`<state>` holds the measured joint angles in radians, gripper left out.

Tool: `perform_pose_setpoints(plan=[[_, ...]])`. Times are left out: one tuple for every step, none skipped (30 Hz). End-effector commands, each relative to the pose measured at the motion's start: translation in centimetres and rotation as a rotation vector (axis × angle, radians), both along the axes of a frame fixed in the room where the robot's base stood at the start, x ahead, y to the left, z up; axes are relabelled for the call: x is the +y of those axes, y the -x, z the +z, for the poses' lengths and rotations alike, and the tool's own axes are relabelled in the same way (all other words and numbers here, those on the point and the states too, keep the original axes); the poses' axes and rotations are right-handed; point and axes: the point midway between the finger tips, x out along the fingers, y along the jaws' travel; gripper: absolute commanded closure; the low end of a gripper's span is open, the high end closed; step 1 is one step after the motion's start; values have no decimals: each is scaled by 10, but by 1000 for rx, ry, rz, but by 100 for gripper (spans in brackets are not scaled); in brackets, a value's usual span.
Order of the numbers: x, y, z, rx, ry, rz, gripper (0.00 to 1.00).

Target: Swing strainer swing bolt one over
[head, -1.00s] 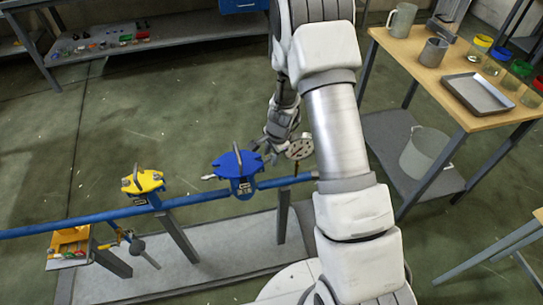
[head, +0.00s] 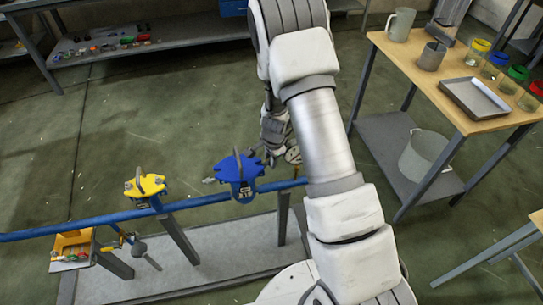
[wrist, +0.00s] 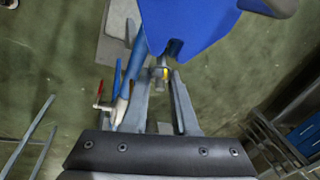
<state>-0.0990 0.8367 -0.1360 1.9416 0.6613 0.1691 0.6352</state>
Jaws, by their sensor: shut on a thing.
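The strainer (head: 244,191) sits on the blue pipe, with a blue slotted lid (head: 238,168) and a dark handle on top. In the wrist view the blue lid (wrist: 190,25) fills the top middle. A swing bolt (head: 209,180) sticks out at the lid's left side. My gripper (head: 274,135) is just behind and right of the lid, partly covered by my arm. In the wrist view my gripper (wrist: 163,80) has its fingers close together at the lid's edge, around a small bolt end with a yellow mark (wrist: 164,73). The exact contact is hidden.
A yellow-lidded vessel (head: 146,186) stands left on the same blue pipe (head: 95,227). A dial gauge (head: 293,155) is right of the lid, beside my arm. A wooden table (head: 455,62) with a tray and jars stands at the right. Open floor lies behind the pipe.

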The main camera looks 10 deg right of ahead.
Motion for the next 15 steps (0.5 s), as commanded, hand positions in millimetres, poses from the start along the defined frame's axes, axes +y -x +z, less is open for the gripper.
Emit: perform_pose_setpoints(plan=[[3, 2, 5, 7, 21, 7, 100], [4, 2, 5, 7, 33, 8, 100], [4, 3, 5, 7, 50, 7, 100], [5, 3, 5, 9, 61, 8, 100], [6, 3, 6, 8, 73, 7, 100], [7, 3, 6, 9, 88, 7, 100], [7, 3, 6, 9, 100, 8, 100], [8, 3, 6, 8, 112, 7, 100], [8, 3, 6, 9, 126, 6, 100], [9, 3, 6, 10, 138, 7, 100], [9, 4, 7, 9, 148, 7, 100], [10, 4, 7, 10, 164, 6, 100], [11, 4, 7, 10, 175, 8, 100], [11, 4, 7, 10, 187, 7, 100], [12, 4, 7, 11, 201, 7, 100]])
